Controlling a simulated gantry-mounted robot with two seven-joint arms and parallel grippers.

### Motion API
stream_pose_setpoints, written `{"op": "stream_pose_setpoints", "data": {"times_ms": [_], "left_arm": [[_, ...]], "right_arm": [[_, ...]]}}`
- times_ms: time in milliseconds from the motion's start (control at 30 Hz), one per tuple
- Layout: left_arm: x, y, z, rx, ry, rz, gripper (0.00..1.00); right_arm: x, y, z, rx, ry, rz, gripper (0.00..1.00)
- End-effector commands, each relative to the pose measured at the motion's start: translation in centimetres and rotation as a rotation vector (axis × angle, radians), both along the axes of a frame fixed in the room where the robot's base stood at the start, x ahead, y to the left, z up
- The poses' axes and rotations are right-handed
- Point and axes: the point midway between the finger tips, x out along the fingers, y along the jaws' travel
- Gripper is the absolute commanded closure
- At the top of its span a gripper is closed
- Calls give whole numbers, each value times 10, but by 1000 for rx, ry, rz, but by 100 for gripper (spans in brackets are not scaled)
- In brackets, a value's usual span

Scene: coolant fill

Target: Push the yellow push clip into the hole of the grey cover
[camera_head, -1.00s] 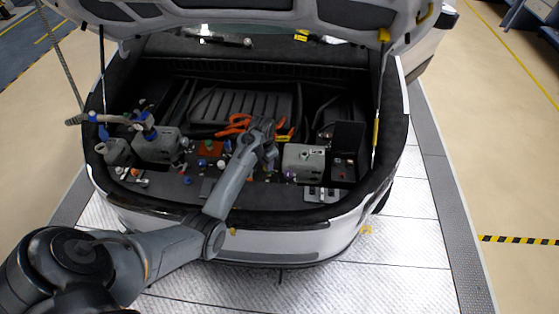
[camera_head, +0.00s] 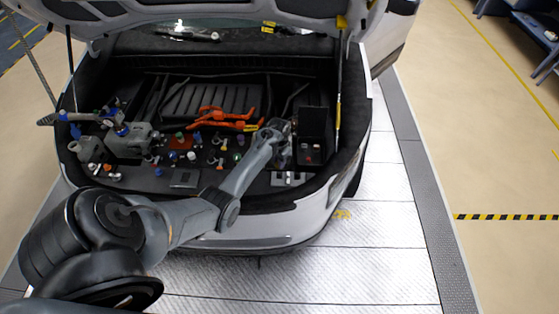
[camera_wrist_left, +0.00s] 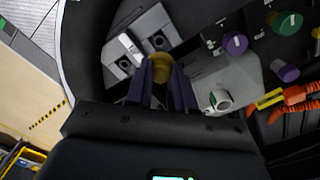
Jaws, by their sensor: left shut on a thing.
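The yellow push clip (camera_wrist_left: 160,66) is between the fingertips of my left gripper (camera_wrist_left: 160,80) in the left wrist view. My left gripper is shut on it. The grey cover (camera_wrist_left: 148,25) lies just beyond the clip, with dark square recesses and a pale raised strip. The clip overlaps the cover's near edge in this view; I cannot tell whether they touch. In the head view the grey cover (camera_head: 291,179) is at the right front of the trunk. My left gripper (camera_head: 277,130) is above and behind it there, its fingertips hard to see. My right gripper is not in view.
A grey reservoir with a white-rimmed neck (camera_wrist_left: 222,100) stands right beside the gripper. Orange cables or handles (camera_head: 222,120) and several coloured caps lie to the left. A black box (camera_head: 313,125) stands to the right, near the trunk wall.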

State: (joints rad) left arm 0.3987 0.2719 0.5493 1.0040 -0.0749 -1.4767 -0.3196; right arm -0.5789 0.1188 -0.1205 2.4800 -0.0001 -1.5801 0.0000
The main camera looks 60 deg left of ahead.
Motion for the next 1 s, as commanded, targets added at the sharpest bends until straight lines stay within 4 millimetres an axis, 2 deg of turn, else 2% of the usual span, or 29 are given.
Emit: {"op": "stream_pose_setpoints", "data": {"times_ms": [333,700,1000], "left_arm": [[0,0,1,-3,-1,-3,100],[0,0,-33,-2,-1,-3,100],[0,0,-52,-2,-1,-3,100]], "right_arm": [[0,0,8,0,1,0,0],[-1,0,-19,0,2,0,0],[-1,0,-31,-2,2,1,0]]}}
